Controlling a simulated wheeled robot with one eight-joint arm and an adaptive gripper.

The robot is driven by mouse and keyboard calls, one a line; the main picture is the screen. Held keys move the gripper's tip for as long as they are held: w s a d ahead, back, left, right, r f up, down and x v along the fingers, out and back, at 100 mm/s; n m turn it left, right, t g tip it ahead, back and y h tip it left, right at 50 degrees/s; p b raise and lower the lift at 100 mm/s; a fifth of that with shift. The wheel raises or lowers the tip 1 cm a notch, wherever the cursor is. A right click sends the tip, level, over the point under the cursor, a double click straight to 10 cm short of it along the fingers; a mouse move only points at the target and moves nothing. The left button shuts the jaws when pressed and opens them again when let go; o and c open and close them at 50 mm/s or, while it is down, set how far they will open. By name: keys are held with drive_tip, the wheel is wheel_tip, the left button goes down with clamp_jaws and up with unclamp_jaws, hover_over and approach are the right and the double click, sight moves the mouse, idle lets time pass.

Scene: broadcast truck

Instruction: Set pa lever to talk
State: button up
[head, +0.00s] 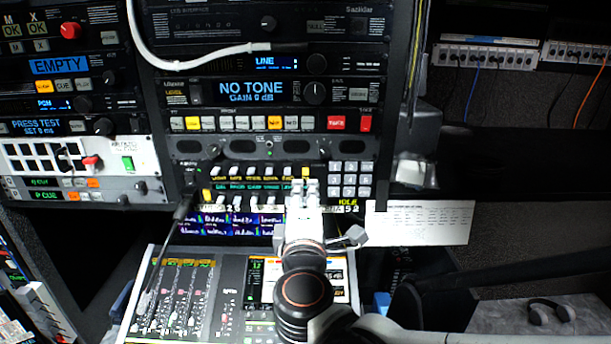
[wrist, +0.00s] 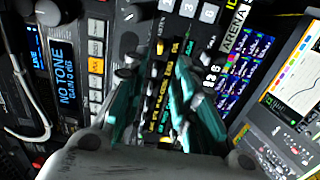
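The lever panel (head: 263,187) sits low in the rack, with rows of small pale levers above and below lit yellow and teal labels. A few levers have yellow caps. My gripper (head: 305,184) is in front of the panel's right part, left of the number keypad (head: 350,178), and hides part of the panel. In the wrist view the two fingers (wrist: 156,68) stand apart with the lit label strip (wrist: 165,92) showing between them. Nothing is seen held. Contact with a lever cannot be told.
A mixing desk (head: 180,295) with faders and a screen lies below the panel. A thin black gooseneck (head: 183,212) rises at its left. A white cable (head: 200,60) hangs across the upper rack. A paper sheet (head: 425,222) is at right; headphones (head: 550,312) lie lower right.

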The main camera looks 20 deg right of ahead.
sight(305, 174)
drive_tip(key=x, duration=0.9)
drive_tip(key=shift+w, duration=0.1)
